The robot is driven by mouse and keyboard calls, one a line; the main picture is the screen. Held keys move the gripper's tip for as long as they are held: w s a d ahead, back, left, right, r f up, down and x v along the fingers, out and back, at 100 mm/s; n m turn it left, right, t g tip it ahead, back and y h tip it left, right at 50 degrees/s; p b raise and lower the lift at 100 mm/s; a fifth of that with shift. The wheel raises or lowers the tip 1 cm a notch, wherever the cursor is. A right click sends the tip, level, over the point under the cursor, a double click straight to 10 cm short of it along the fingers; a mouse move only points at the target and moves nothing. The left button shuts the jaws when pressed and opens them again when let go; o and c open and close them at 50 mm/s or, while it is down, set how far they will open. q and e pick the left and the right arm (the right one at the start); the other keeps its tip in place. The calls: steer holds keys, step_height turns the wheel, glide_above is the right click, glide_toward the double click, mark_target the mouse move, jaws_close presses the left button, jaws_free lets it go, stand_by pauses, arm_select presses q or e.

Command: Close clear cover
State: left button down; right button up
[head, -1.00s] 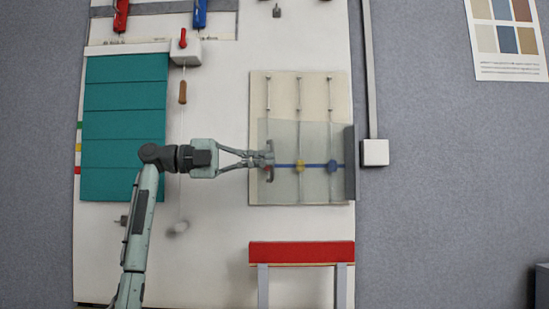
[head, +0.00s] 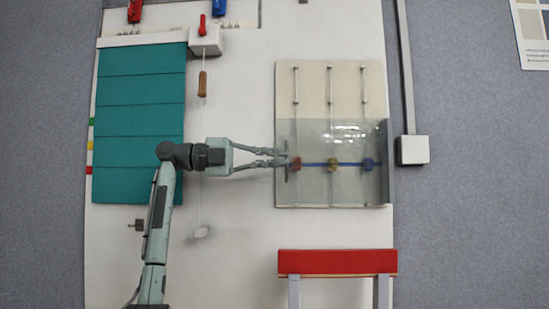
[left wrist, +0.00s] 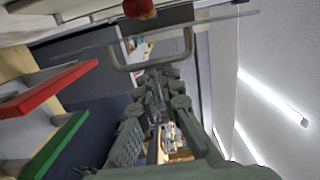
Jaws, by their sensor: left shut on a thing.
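The clear cover (head: 350,140) lies in front of the lower part of a cream panel (head: 312,85), over a blue bar with red, yellow and blue beads. Glare shows on it, and its left edge is close to the panel's left edge. I cannot tell whether it touches the panel. My left gripper (head: 283,158) is shut on the grey handle (head: 287,173) at the cover's left side. In the left wrist view the U-shaped handle (left wrist: 189,45) crosses in front of the fingers, and the cover shows nearly edge-on. My right gripper is not in view.
A teal slatted panel (head: 135,120) is at the left. A cord with a wooden grip (head: 203,83) hangs behind my arm. A red ledge (head: 335,262) juts out below the cover. A grey box (head: 412,150) is on the wall at the right.

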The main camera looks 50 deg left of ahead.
arm_select(q)
steer(key=shift+w+a+r, duration=0.2)
steer(key=shift+a, duration=0.4)
steer(key=d+v, duration=0.1)
steer(key=v, duration=1)
steer(key=shift+s+a, duration=0.25)
steer(key=shift+s, duration=0.4)
steer(key=shift+f, duration=0.1)
